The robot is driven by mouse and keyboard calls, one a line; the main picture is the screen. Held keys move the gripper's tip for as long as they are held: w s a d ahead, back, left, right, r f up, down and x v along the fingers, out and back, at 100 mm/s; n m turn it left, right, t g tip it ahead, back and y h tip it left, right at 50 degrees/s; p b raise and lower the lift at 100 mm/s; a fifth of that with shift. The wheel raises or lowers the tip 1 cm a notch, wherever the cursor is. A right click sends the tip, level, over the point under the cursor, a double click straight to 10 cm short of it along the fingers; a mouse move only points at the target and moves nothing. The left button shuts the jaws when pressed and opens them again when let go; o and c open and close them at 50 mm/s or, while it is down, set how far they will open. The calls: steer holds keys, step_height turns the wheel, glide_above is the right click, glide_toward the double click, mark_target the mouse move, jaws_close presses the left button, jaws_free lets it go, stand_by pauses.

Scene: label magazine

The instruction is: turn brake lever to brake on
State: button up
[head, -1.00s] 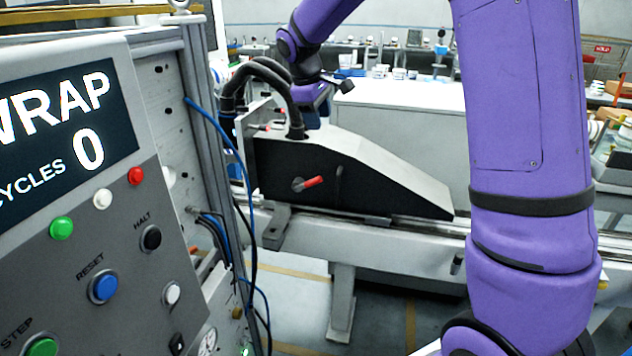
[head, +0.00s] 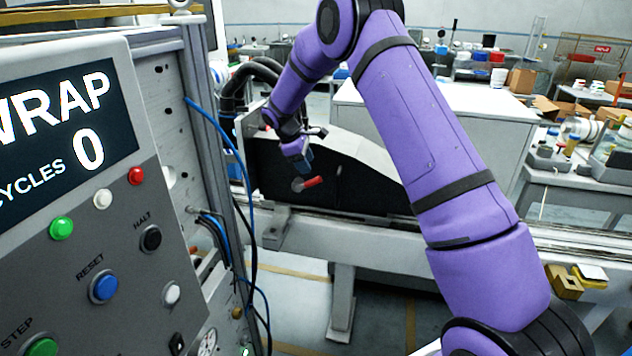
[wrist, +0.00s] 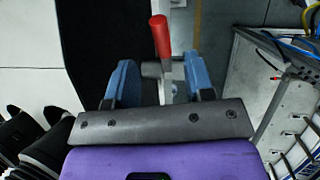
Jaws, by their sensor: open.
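The brake lever (head: 313,182) has a red grip and a grey pivot, and sits on the dark side panel (head: 362,190) of the machine. In the head view its red end points right and slightly up. In the wrist view the red lever (wrist: 160,37) stands ahead of my gripper, its grey hub (wrist: 163,72) between the fingers' lines. My gripper (head: 304,168) is just above the lever in the head view. In the wrist view the two blue fingers of my gripper (wrist: 160,82) are apart, one on each side of the hub. Contact cannot be told.
A control panel (head: 120,240) with coloured buttons and a "WRAP CYCLES 0" display stands close on the left. A blue cable (head: 225,140) and black hoses (head: 240,80) run between it and the machine. A rail (head: 380,232) runs below the dark panel.

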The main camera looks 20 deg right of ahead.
mark_target(316, 180)
steer(key=x, duration=0.8)
steer(key=shift+c, duration=0.5)
jaws_close()
